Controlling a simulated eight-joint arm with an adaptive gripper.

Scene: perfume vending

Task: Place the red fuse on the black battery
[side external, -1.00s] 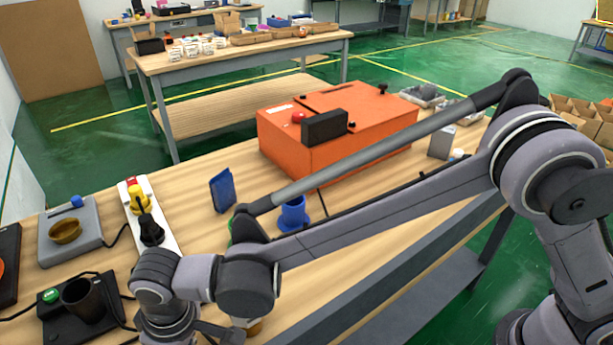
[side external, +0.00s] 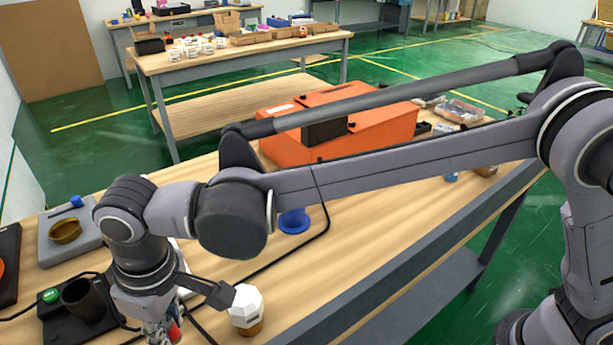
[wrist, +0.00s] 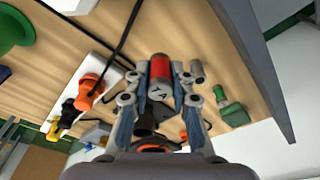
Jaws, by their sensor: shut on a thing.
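The red fuse (wrist: 160,70), a red cylinder with a grey end, sits between the fingers of my gripper (wrist: 158,84) in the wrist view. My gripper is shut on it. In the side external view the red fuse (side external: 174,331) shows as a small red patch at my gripper (side external: 162,336), low at the bottom edge, and the fingertips are partly cut off. I cannot identify the black battery for certain. A dark cup-like cylinder (side external: 82,299) stands on a black base left of my gripper.
A white faceted object (side external: 246,306) stands close right of my gripper. A green button (side external: 51,295) is on the black base. A grey block with a brass bowl (side external: 65,230), a blue spool (side external: 294,220) and an orange box (side external: 385,125) stand farther back. Black cables cross the table.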

